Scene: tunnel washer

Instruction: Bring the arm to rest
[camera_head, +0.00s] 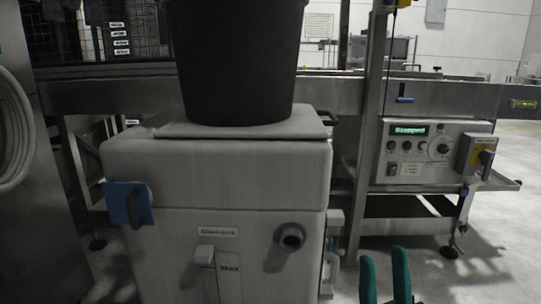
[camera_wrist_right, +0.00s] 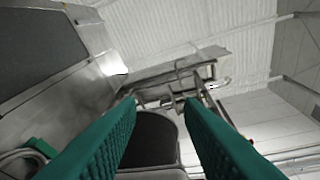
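My right gripper (camera_head: 385,268) shows at the bottom of the head view, right of centre, with its two green fingers pointing up and apart. In the right wrist view the same green fingers (camera_wrist_right: 160,110) stand apart with nothing held between them. A dark bin (camera_wrist_right: 152,138) shows beyond the gap between them. My left gripper is not in view.
A black bin (camera_head: 238,60) stands on a light grey cabinet (camera_head: 215,165) close in front, left of my right gripper. A control panel (camera_head: 420,165) with a lit display is behind, to the right. Open floor (camera_head: 500,240) lies at the right.

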